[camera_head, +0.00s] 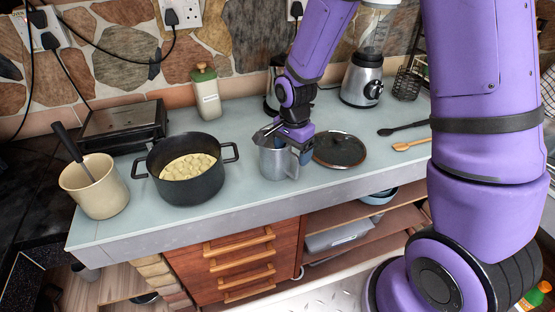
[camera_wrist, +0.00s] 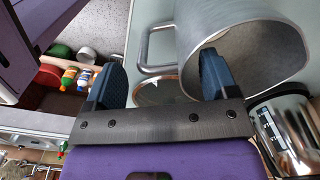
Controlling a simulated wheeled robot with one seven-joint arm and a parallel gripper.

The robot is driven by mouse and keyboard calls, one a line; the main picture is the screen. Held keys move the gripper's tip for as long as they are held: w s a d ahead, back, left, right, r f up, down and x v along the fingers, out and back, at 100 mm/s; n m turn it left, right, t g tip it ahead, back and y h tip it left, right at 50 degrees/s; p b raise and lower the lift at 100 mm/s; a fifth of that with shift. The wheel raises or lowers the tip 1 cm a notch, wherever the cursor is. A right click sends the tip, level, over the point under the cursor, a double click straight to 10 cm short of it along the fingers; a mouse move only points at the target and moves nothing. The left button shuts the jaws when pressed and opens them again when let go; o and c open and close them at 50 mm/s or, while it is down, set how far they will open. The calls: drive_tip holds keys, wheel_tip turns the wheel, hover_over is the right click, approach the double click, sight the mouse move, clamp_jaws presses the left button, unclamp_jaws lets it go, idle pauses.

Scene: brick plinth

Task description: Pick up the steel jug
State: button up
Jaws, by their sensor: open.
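The steel jug (camera_head: 274,162) stands upright on the worktop, between the black pot and a glass lid. In the wrist view the jug (camera_wrist: 162,45) is at the upper right, with its open mouth towards the camera and its handle on the left. My gripper (camera_head: 294,146) is over the jug's right side, pointing down. In the wrist view my gripper (camera_wrist: 162,78) is open, with the handle and near wall between its fingers. One finger overlaps the jug's mouth and the other is outside, beyond the handle. Contact cannot be told.
A black pot (camera_head: 192,190) with pale food stands left of the jug. The glass lid (camera_head: 340,152) lies close on its right. A cream crock (camera_head: 96,190), a grill (camera_head: 124,128), a green-topped bottle (camera_head: 207,95) and a blender (camera_head: 364,78) stand around. Utensils (camera_head: 405,128) lie right.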

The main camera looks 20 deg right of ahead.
sight(292, 175)
drive_tip(key=shift+f, duration=1.55)
drive_tip(key=c, duration=1.2)
drive_tip(key=shift+d+r, duration=0.1)
drive_tip(key=shift+r, duration=0.1)
